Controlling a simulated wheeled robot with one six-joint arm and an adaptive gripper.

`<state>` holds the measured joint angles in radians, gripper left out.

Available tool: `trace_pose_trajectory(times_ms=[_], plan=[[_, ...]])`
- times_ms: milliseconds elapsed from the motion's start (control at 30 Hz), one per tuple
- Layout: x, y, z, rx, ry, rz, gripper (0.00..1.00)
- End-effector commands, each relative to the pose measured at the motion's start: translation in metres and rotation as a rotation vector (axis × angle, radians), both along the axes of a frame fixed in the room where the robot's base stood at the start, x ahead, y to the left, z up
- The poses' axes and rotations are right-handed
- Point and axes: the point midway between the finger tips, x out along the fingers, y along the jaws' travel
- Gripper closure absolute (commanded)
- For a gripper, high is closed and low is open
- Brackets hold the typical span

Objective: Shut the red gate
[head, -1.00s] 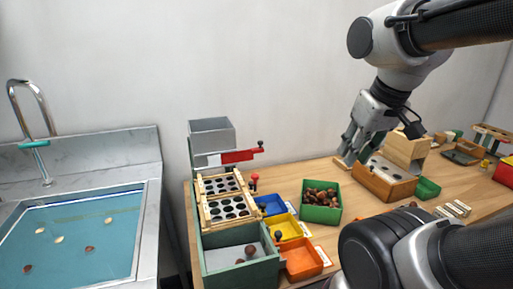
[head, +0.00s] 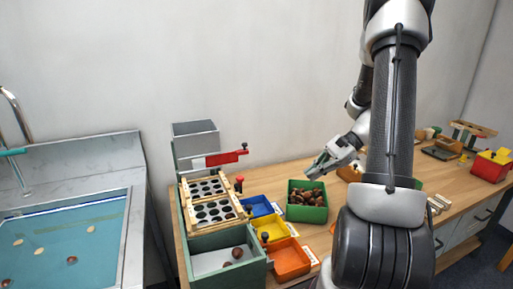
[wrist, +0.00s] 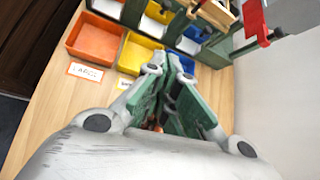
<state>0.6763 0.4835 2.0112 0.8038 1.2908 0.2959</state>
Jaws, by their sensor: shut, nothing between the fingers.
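The red gate (head: 220,159) is a flat red bar with a black knob at its right end. It sticks out to the right from under the grey hopper (head: 195,138), above the sorting rack. Part of the red gate also shows at the top right of the wrist view (wrist: 253,18). My gripper (head: 313,174) is shut and empty. It is right of the gate and apart from it, near the back of the green bin. In the wrist view its fingers (wrist: 174,62) point toward the coloured trays.
Below the hopper stands a wooden rack with round holes (head: 211,211) and a green-walled box (head: 262,270). Blue (head: 258,206), yellow (head: 272,229) and orange (head: 291,259) trays sit beside it. A green bin (head: 308,219) holds chestnuts. A sink (head: 128,180) is at left.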

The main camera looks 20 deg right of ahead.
Motion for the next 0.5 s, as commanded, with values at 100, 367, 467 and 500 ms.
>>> trace_pose_trajectory(times_ms=[100,367,467,500], plan=[[0.049,-0.008,-0.005,0.201,0.040,-0.199,1.00],[0.118,-0.002,0.059,0.513,0.065,-0.394,1.00],[0.118,0.002,0.060,0.532,0.100,-0.401,1.00],[0.119,0.004,0.059,0.533,0.104,-0.402,1.00]])
